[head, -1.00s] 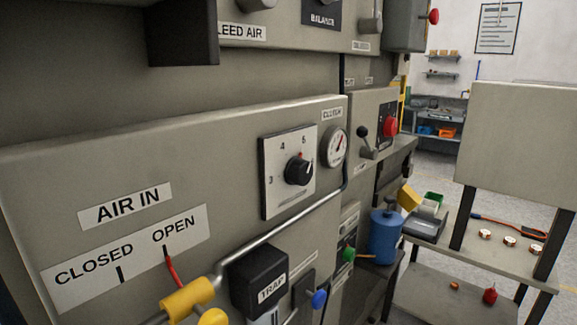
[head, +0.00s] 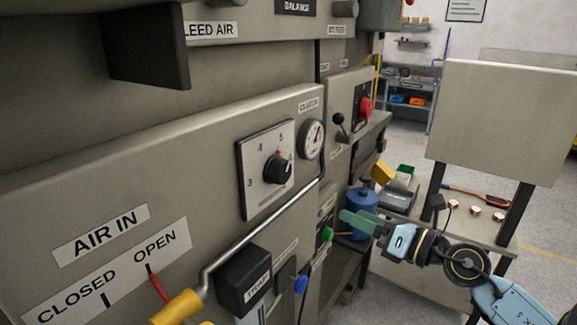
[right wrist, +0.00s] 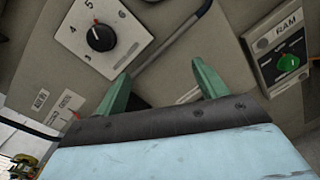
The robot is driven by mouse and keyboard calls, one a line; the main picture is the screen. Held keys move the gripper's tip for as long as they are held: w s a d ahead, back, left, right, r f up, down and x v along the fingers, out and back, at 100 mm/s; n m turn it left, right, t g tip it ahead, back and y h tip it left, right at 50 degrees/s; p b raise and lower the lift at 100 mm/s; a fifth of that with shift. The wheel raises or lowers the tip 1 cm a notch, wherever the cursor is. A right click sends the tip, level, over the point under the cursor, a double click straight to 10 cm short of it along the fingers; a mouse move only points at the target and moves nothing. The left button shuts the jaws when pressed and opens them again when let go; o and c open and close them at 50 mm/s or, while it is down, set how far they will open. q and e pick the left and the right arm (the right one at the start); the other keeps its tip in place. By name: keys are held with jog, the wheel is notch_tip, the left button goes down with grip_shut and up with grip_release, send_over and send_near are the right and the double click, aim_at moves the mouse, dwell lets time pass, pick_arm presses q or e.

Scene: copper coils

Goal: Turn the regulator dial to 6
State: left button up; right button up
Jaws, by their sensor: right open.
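The regulator dial (head: 277,168) is a black knob on a white square plate (head: 251,191) marked 3, 4 and 5, with a red mark by the knob. In the right wrist view the dial (right wrist: 101,38) is at the upper left, and a 6 shows on its plate. My right gripper (head: 347,225) is open and empty in the head view, to the right of and below the dial, apart from it. Its two green fingers (right wrist: 163,92) show spread in the right wrist view. My left gripper is out of view.
A round gauge (head: 312,139) is right of the dial plate. A grey pipe (head: 262,230) runs below it to a yellow handle (head: 178,307). A black TRAP box (head: 243,280) is under the pipe. A green RAM knob (right wrist: 288,63) and a blue tank (head: 362,202) are nearby.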

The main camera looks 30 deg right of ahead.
aim_at(285, 174)
jog(key=s+a+r+n+y, duration=0.2)
jog(key=s+a+r+n, duration=0.1)
jog(key=a+r+n, duration=0.4)
jog(key=shift+g, duration=0.4)
jog(key=x, duration=0.4)
jog(key=r+x, duration=0.1)
jog(key=x, duration=0.3)
jog(key=d+x, duration=0.1)
jog(key=x, duration=0.3)
jog(key=shift+w+r, duration=0.35)
jog(key=shift+r, duration=0.05)
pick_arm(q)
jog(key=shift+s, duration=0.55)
pick_arm(e)
jog(key=shift+w+a+f, duration=0.1)
jog(key=shift+w+a, duration=0.05)
jog(key=shift+w, duration=0.25)
jog(key=c, duration=1)
jog(key=shift+o, duration=0.2)
